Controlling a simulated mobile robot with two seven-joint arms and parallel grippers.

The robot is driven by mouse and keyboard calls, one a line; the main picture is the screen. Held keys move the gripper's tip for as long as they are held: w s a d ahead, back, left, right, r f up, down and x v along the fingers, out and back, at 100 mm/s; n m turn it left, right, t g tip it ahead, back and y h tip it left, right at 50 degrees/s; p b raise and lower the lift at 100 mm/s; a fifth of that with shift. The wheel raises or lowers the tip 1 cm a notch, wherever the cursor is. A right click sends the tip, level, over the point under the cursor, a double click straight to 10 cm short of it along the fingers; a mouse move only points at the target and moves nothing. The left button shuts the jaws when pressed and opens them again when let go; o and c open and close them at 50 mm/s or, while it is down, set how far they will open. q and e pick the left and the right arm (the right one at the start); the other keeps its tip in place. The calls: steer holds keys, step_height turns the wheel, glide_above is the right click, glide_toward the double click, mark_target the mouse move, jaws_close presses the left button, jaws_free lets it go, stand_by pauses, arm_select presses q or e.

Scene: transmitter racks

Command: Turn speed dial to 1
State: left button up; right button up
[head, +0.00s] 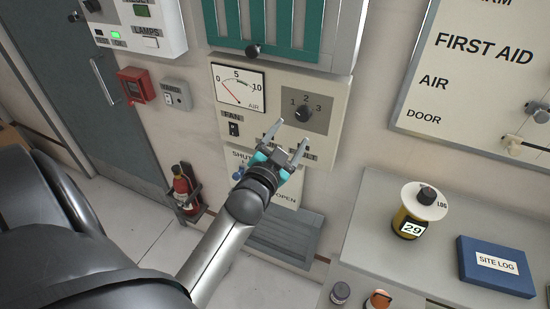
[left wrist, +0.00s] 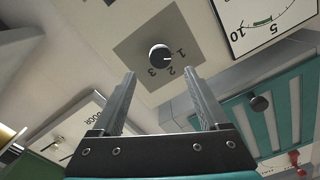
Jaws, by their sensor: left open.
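The speed dial (head: 303,114) is a round black knob on a grey square plate marked 1, 2 and 3, on the wall panel. It also shows in the left wrist view (left wrist: 160,57), just beyond the fingertips. A pale mark on its face there points right and slightly down, seemingly between 1 and 2; I cannot tell exactly. My left gripper (head: 293,130) is open and empty, in front of and below the dial in the head view. Its two fingers (left wrist: 160,74) are apart with the dial between and ahead of them, seemingly not touching. My right gripper is not in view.
Beside the dial are an air gauge (head: 239,88) and a fan switch (head: 234,129). A green-slatted unit (head: 285,30) with a black knob (head: 253,50) sits above. A counter at right carries a yellow log canister (head: 408,224) and a blue site log (head: 497,266).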

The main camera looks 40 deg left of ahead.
arm_select(q)
steer(key=v, duration=0.8)
steer(key=shift+b, duration=0.35)
steer(key=shift+f, duration=0.1)
steer(key=s+d+f+g+h+b, duration=0.1)
steer(key=s+d+f+g+b, duration=0.15)
steer(key=f, duration=1.05)
steer(key=s+d+f+g+h+b, duration=0.2)
steer(key=d+f+g+b, duration=0.1)
steer(key=f, duration=1.1)
steer(key=s+d+f+g+h+b, duration=0.1)
steer(key=s+d+f+g+b, duration=0.15)
steer(key=f, duration=1.05)
steer(key=s+d+f+g+b, duration=0.1)
steer(key=s+f+g+b, duration=0.6)
steer(key=s+f, duration=1.8)
steer(key=shift+s+n+g+b, duration=0.4)
steer(key=shift+s+g, duration=0.3)
steer(key=shift+s, duration=0.1)
steer(key=shift+d, duration=0.1)
